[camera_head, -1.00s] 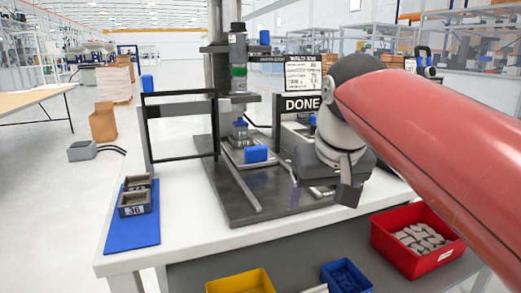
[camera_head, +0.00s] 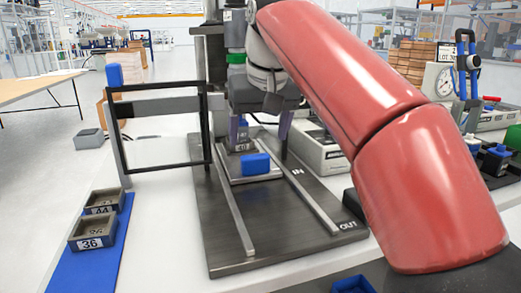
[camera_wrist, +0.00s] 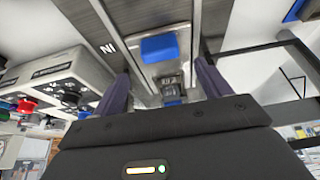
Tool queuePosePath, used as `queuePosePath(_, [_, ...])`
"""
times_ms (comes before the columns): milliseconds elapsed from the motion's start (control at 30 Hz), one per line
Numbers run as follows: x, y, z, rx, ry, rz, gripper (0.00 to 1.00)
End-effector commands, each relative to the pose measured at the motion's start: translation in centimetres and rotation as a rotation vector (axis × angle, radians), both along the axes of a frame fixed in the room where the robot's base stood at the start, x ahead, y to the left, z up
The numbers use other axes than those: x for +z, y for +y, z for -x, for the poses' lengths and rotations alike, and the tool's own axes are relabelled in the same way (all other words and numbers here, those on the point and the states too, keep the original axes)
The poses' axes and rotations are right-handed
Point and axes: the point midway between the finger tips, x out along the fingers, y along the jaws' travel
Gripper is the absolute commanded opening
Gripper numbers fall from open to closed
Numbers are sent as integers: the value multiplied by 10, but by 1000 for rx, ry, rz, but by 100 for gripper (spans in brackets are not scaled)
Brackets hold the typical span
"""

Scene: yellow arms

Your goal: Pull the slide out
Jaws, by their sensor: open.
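The slide (camera_head: 268,174) is a light metal plate with a blue handle (camera_head: 255,164) on its front edge. It lies between two rails on a dark base plate, at the inner end away from the OUT label. A small grey block (camera_head: 239,147) marked 40 sits on it behind the handle. My gripper (camera_head: 262,130) is open above and behind the handle, with its fingers pointing down. In the wrist view, the blue handle (camera_wrist: 158,47) shows ahead between the open fingers (camera_wrist: 162,72). Nothing is held, and I cannot tell any contact.
A black-framed guard (camera_head: 160,128) stands at the left of the base plate. A blue mat (camera_head: 97,262) with grey trays lies front left. A grey control box (camera_head: 322,150) stands at the right behind the rails. The base plate's front is clear.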

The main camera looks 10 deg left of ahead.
Motion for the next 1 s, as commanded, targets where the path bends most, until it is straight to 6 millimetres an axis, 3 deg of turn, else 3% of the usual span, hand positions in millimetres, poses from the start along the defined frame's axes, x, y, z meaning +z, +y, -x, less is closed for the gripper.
queuePosePath(400, [-58, 11, -19, 0, 2, 2, 76])
queuePosePath(833, [-70, 15, -24, 0, 0, 1, 76])
queuePosePath(1000, [-70, 15, -24, 0, 0, 1, 57])
